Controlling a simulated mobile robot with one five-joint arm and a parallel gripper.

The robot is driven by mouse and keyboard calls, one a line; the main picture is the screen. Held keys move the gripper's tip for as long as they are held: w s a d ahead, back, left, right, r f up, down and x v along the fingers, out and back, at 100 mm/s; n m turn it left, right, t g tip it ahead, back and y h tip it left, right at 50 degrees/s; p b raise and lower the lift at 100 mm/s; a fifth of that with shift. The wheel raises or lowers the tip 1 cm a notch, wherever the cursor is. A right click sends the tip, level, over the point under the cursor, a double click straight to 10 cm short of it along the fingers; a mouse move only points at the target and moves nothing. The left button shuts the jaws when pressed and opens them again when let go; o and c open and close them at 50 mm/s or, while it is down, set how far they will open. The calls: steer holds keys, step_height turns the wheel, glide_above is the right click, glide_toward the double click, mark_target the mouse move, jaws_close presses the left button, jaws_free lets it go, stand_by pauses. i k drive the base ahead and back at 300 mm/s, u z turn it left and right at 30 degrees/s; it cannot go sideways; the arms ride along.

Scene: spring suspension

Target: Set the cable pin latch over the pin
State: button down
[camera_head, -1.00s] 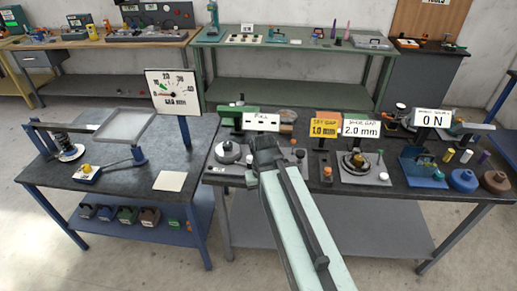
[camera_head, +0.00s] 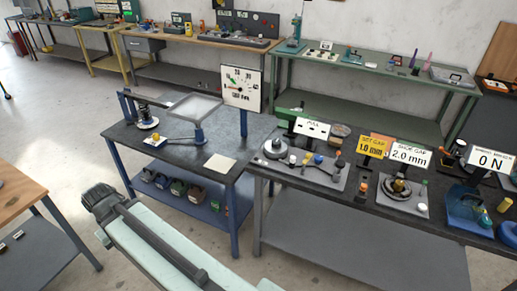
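The cable pin latch and its pin are too small to tell apart for sure. A grey plate (camera_head: 328,182) under a sign reading PULL (camera_head: 312,129) carries a round grey disc (camera_head: 275,149), a yellow-and-blue knob (camera_head: 318,160) and small upright posts. My gripper (camera_head: 97,194) is at the end of my pale green arm, at lower left over the floor. It is well left of that plate and apart from the benches. Its fingers do not show clearly.
To the right, the dark bench (camera_head: 350,200) carries signs reading 1.0 mm, 2.0 mm and 0 N. A wooden bench (camera_head: 20,190) stands at left. Floor between is clear.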

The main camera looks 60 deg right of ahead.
mark_target(308, 156)
steer(key=u, duration=1.35)
steer(key=k, duration=1.25)
steer(key=z, duration=1.15)
steer(key=i, duration=1)
